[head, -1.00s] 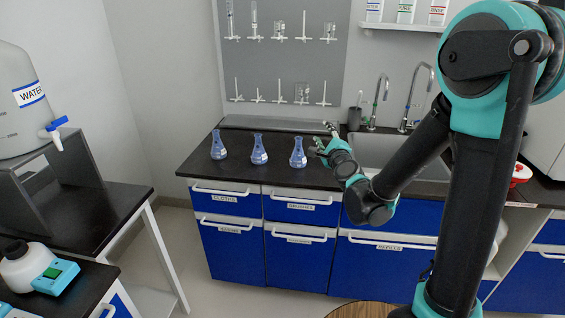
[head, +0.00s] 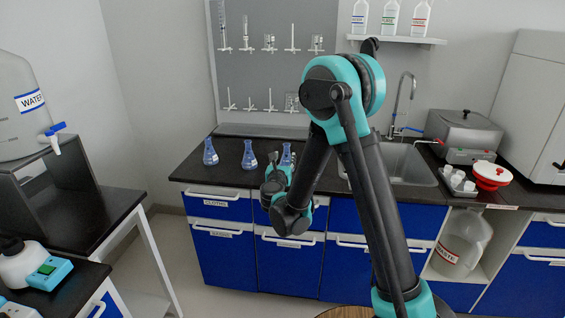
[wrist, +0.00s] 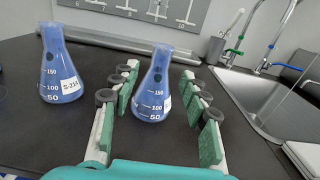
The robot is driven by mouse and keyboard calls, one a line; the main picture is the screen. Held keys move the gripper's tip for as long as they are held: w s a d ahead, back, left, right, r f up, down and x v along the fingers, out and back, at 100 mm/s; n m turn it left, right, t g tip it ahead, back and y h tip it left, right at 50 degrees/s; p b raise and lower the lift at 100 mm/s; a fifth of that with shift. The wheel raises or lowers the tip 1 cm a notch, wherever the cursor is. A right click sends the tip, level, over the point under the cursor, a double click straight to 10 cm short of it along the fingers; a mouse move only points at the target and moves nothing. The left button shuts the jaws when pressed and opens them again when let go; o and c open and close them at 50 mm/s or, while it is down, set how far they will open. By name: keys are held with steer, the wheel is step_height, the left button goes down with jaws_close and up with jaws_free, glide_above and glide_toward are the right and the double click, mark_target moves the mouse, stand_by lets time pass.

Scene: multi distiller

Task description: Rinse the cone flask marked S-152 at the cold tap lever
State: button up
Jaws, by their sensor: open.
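Three blue cone flasks stand upright on the black counter: left (head: 210,153), middle (head: 249,156) and right (head: 286,154). My gripper (wrist: 158,88) is open, with its green-padded fingers on either side of one flask (wrist: 153,92), apparently the right one. That flask's label is turned mostly away and cannot be read. The flask to its left in the wrist view (wrist: 60,72) has a label that looks like S-214. In the head view my gripper (head: 275,178) partly hides the right flask. A tap (head: 404,105) with a blue lever (head: 412,130) stands behind the sink.
The sink (head: 405,165) lies right of the flasks and also shows in the wrist view (wrist: 250,95). My arm hides part of it. A pegboard (head: 268,70) hangs behind the flasks.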

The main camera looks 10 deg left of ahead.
mark_target(286, 151)
steer(key=shift+w+d, duration=0.2)
steer(key=shift+w, duration=3.4)
steer(key=shift+c, duration=0.4)
jaws_close()
steer(key=shift+s+r, duration=0.1)
steer(key=shift+r, duration=0.05)
